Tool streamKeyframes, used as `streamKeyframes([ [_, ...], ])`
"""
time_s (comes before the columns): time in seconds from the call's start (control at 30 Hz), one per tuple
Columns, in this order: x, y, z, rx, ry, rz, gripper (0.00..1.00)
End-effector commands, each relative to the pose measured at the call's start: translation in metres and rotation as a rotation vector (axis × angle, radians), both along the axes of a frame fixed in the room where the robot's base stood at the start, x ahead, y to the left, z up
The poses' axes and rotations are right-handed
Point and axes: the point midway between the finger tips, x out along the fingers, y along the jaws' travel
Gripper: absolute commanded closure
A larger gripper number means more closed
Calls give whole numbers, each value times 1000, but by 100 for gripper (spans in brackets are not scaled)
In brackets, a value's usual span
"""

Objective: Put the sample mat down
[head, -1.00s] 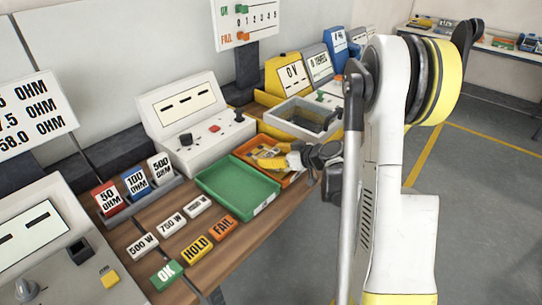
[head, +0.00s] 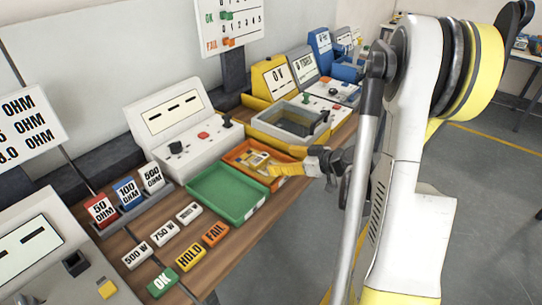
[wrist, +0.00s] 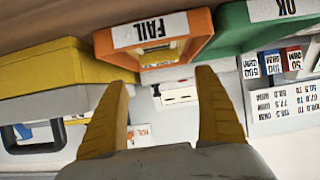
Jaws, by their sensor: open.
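A small yellow and pale piece (head: 254,160), which looks like the sample mat, lies in the orange tray (head: 232,157). In the wrist view the piece (wrist: 158,56) shows inside the tray behind the FAIL label (wrist: 150,29). My gripper (head: 273,169) is at the tray's front right edge, its yellow fingers pointing toward the tray. In the wrist view my gripper (wrist: 165,82) has its fingers wide apart with nothing between them. The fingers hide part of the tray's right side in the head view.
The green tray (head: 212,212) marked OK stands directly left of the orange one. A yellow-fronted station with a grey basin (head: 262,128) stands behind right. Label blocks, including FAIL (head: 215,234) and HOLD (head: 191,254), lie on the wooden bench. Open floor lies right.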

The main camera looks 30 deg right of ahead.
Motion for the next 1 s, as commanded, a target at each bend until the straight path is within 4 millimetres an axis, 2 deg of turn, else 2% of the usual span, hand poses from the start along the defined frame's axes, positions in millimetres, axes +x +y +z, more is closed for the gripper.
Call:
streamKeyframes([
  [0.13,-10,1,8,3,11,1,19],
  [0.23,-10,19,16,15,64,4,19],
  [0.33,-13,54,31,33,164,-3,19],
  [0.43,-26,97,48,38,283,-28,19],
  [0.57,-56,145,67,21,409,-87,19],
  [0.7,-99,184,84,-17,492,-166,19],
  [0.8,-130,202,92,-45,516,-224,19],
  [0.9,-155,211,98,-68,517,-274,19],
  [1.0,-171,215,101,-80,507,-309,19],
])
